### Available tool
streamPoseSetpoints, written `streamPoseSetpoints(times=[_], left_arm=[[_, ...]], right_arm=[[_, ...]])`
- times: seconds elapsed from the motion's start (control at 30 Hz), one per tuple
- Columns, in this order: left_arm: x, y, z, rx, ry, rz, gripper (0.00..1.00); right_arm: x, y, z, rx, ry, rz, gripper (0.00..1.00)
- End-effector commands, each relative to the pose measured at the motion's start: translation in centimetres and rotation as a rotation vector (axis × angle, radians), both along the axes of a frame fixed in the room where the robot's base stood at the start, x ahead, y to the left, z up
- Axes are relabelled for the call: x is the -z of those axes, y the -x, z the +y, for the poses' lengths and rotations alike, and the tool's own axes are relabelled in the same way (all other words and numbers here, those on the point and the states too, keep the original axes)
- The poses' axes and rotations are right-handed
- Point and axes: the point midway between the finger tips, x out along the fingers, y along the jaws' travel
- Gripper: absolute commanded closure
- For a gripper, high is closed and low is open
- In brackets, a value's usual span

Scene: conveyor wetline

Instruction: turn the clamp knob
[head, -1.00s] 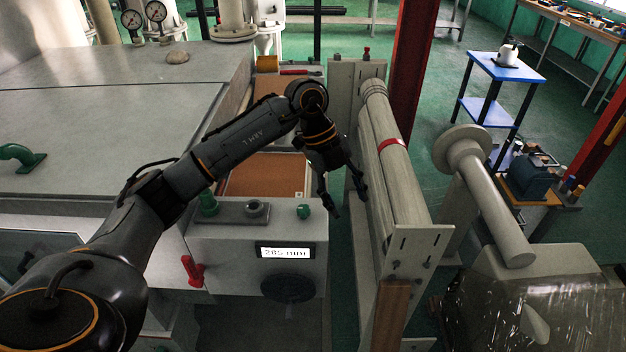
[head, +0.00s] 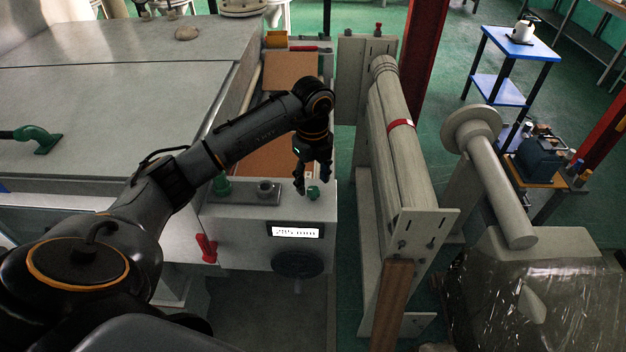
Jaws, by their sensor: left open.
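My right gripper does not show.
The housing front carries a lit display (head: 296,232), a red lever (head: 206,248) and a dark handwheel (head: 298,264). Right of it stands a rack of long rollers (head: 385,130), then a flanged roller (head: 490,185). A blue stand (head: 497,91) is further back.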

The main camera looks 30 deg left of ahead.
Motion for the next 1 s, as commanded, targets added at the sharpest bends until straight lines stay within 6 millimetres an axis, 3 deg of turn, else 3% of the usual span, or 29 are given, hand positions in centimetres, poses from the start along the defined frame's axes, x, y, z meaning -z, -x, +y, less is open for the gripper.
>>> streamPoseSetpoints(times=[0.2,0.53,0.8,1.0], left_arm=[[2.2,0.0,0.0,0.000,0.001,0.001,0.46],[2.6,0.0,0.0,0.000,0.000,-0.001,0.46],[2.6,0.0,0.0,0.000,0.001,-0.001,0.99],[2.6,0.0,0.0,0.006,0.000,-0.001,1.00]], right_arm=[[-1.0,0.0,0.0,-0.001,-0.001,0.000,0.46],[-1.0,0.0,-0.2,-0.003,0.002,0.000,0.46],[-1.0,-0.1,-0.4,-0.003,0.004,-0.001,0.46],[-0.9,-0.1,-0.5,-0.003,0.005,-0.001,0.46]])
